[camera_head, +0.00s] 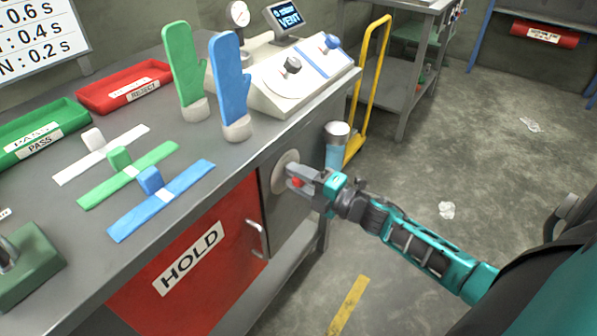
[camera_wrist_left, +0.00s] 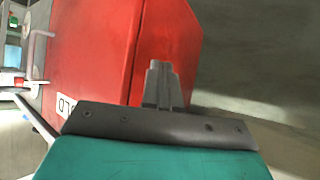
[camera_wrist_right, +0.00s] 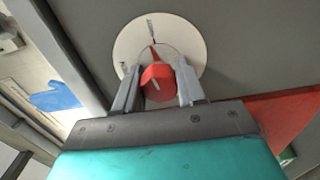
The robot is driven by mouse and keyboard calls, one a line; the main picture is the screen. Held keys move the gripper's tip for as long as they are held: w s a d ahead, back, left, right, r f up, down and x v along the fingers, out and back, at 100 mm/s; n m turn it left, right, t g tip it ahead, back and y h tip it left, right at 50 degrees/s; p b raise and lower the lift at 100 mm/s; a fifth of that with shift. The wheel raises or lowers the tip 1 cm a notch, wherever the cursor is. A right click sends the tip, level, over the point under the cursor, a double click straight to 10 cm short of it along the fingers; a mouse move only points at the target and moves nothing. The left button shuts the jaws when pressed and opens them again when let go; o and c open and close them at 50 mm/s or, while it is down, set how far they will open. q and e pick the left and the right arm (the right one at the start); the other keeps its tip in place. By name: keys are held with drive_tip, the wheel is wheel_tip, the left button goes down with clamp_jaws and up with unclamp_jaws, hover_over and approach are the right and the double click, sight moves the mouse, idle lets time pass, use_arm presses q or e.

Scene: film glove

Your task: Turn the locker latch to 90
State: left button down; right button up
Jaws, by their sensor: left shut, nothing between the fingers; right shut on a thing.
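The locker latch is a red knob (camera_wrist_right: 158,82) on a white round dial plate (camera_wrist_right: 190,35). The plate also shows on the grey cabinet front in the head view (camera_head: 279,172), right of the red HOLD door (camera_head: 190,262). My right gripper (camera_head: 302,180) is shut on the red knob, one finger on each side in the right wrist view. A red pointed mark on the knob aims toward the top of that view, near small dial print too blurred to read. My left gripper (camera_wrist_left: 161,68) is shut and empty, in front of a red panel; the head view does not show it.
The HOLD door's handle (camera_head: 257,240) is close left of the dial. A light-blue cylinder with a grey top (camera_head: 335,142) stands just beyond my right gripper. Glove forms, flat strips and bins cover the bench (camera_head: 230,160) above. The floor at right is mostly clear.

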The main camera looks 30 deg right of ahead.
drive_tip(key=shift+m+p, duration=0.4)
drive_tip(key=shift+m, duration=0.4)
use_arm(q)
drive_tip(key=shift+s+a+r, duration=0.1)
drive_tip(key=shift+s+a, duration=0.2)
drive_tip(key=shift+a, duration=0.2)
use_arm(e)
drive_tip(key=shift+m, duration=0.3)
drive_tip(key=o, duration=1.1)
drive_tip(key=shift+c, duration=0.2)
use_arm(q)
drive_tip(key=shift+d, duration=0.1)
drive_tip(key=shift+r, duration=0.1)
use_arm(e)
drive_tip(key=shift+s, duration=0.1)
use_arm(q)
drive_tip(key=shift+a+p, duration=0.2)
drive_tip(key=shift+p, duration=0.35)
use_arm(e)
drive_tip(key=v, duration=1.2)
drive_tip(key=shift+s+d, duration=0.2)
drive_tip(key=shift+s, duration=0.15)
